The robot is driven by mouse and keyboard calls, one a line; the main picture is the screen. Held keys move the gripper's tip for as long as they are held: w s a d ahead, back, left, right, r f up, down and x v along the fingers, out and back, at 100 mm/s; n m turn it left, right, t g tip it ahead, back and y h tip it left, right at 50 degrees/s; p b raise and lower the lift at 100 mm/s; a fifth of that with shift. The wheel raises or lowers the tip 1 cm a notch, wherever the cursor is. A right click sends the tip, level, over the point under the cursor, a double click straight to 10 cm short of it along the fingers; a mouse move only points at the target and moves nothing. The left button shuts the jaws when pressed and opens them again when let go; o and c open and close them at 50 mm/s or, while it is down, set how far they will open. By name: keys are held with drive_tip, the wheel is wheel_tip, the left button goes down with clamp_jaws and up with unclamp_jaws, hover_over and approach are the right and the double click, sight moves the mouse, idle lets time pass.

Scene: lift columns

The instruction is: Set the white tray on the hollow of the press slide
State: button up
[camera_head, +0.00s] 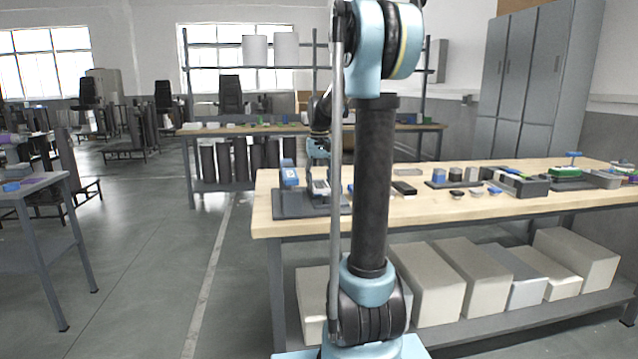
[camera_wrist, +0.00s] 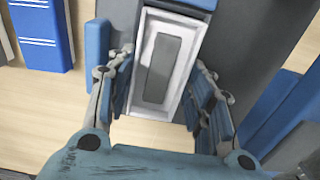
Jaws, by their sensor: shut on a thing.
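The white tray (camera_wrist: 152,109), a long rectangle with a grey inner floor, lies between the two fingers of my gripper (camera_wrist: 163,68) in the wrist view. My gripper is shut on its long sides. Below and around it is a dark grey plate (camera_wrist: 245,40). In the head view my gripper (camera_head: 319,176) is low over the grey base (camera_head: 295,208) at the left end of the wooden bench, beside a blue upright part (camera_head: 289,173). I cannot make out the slide's hollow, nor whether the tray touches what is under it.
A blue post (camera_wrist: 97,42) stands close to the left finger, and a blue bar (camera_wrist: 200,4) lies beyond the tray. A blue block with white stripes (camera_wrist: 42,35) is further left. Several small parts lie along the bench (camera_head: 380,207) to the right.

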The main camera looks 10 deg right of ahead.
drive_tip(key=shift+f, duration=0.2)
idle(0.5)
drive_tip(key=o, duration=1.1)
drive_tip(key=shift+o, duration=0.2)
drive_tip(key=o, duration=0.3)
drive_tip(key=shift+o, duration=0.2)
drive_tip(key=shift+r, duration=3.5)
